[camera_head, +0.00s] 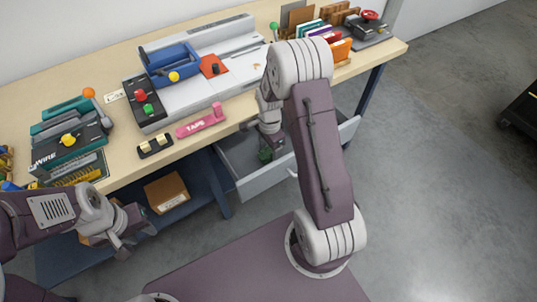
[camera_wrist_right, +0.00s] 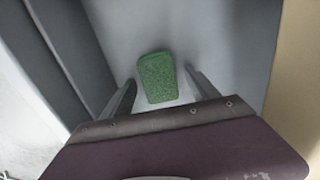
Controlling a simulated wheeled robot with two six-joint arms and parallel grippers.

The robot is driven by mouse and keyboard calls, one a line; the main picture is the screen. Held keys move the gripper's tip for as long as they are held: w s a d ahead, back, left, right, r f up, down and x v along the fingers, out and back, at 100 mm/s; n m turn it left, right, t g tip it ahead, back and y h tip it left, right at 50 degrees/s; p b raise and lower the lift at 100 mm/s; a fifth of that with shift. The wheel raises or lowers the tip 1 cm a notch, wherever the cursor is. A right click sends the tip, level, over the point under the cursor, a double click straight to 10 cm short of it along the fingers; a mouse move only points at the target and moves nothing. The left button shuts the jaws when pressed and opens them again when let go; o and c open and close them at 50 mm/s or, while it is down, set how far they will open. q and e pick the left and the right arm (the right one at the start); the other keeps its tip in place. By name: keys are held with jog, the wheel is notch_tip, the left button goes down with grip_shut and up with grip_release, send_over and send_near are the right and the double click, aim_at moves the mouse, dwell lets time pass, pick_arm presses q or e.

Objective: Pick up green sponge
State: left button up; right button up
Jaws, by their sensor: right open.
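The green sponge (camera_wrist_right: 157,77) lies flat on the floor of a grey drawer, between the two fingers of my right gripper in the right wrist view. My right gripper (camera_wrist_right: 160,88) is open, with a finger on each side of the sponge and a gap to each. In the head view my right gripper (camera_head: 267,153) reaches down into the open drawer (camera_head: 253,184), and a small green part of the sponge (camera_head: 264,155) shows by its fingers. My left gripper (camera_head: 143,222) hangs empty at the lower left, beside the bench; its opening is hard to judge.
A cardboard box (camera_head: 166,192) sits on the lower shelf. Drawer walls stand close around my right gripper.

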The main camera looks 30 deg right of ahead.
aim_at(270, 151)
jog(key=c, duration=1.4)
jog(key=shift+r, duration=0.2)
notch_tip(270, 151, up, 9)
jog(key=shift+f+p, duration=0.1)
jog(key=shift+p, duration=0.95)
jog(key=shift+c, duration=0.2)
jog(key=shift+r, duration=0.5)
